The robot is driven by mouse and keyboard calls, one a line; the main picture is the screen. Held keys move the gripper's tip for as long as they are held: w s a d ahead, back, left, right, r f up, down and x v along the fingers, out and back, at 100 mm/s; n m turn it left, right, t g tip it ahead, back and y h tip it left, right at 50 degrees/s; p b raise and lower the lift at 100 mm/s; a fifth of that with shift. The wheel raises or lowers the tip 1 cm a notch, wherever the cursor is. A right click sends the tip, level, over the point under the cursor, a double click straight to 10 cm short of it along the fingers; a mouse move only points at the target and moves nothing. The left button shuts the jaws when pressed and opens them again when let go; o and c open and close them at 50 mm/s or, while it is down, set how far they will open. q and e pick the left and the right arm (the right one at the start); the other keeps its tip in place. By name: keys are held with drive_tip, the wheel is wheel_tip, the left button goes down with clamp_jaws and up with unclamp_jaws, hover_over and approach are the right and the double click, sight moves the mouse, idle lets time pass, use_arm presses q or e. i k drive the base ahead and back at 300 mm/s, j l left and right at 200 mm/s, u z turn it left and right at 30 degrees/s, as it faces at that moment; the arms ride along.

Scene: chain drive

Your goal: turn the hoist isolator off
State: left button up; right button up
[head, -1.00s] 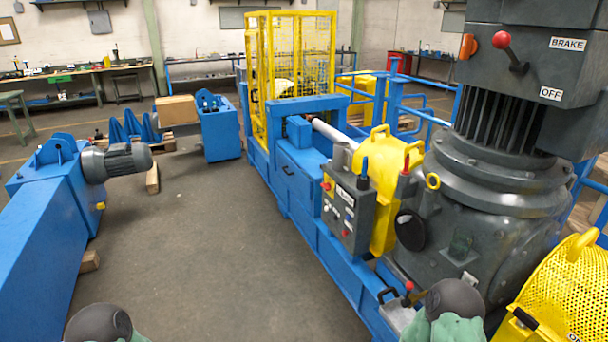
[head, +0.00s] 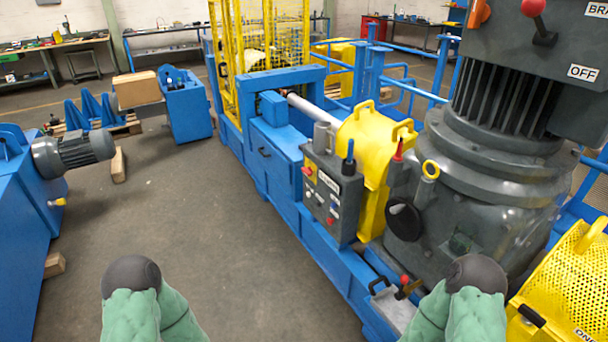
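A grey control box (head: 329,200) stands on the blue machine frame, right of the picture's middle. On its sloped face are a red and yellow switch (head: 309,170), a white label (head: 329,182) and several small buttons. The label's words are too small to read, so I cannot tell for sure which control is the hoist isolator, nor the switch's setting. A red-knobbed lever (head: 538,20) and an OFF plate (head: 582,73) are on the grey motor housing at upper right. Two of my green arm parts with dark round ends rise from the bottom edge. Neither gripper shows.
A yellow guard (head: 372,140) stands behind the control box, and the large grey gearbox (head: 480,225) to its right. A perforated yellow cover (head: 570,280) is at lower right. A blue beam with a motor (head: 75,157) is at left. The floor (head: 200,220) between is clear.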

sight(308, 171)
drive_tip(key=i+j+z, duration=0.1)
drive_tip(key=z, duration=0.5)
drive_tip(key=i+j+z, duration=0.15)
drive_tip(key=j, duration=0.2)
drive_tip(key=i+j+z, duration=0.15)
drive_tip(key=j, duration=0.2)
drive_tip(key=i+j+z, duration=0.15)
drive_tip(key=j, duration=0.2)
drive_tip(key=i+j+z, duration=0.15)
drive_tip(key=j, duration=0.25)
drive_tip(key=j+z, duration=0.15)
drive_tip(key=j, duration=0.2)
drive_tip(key=i, duration=0.05)
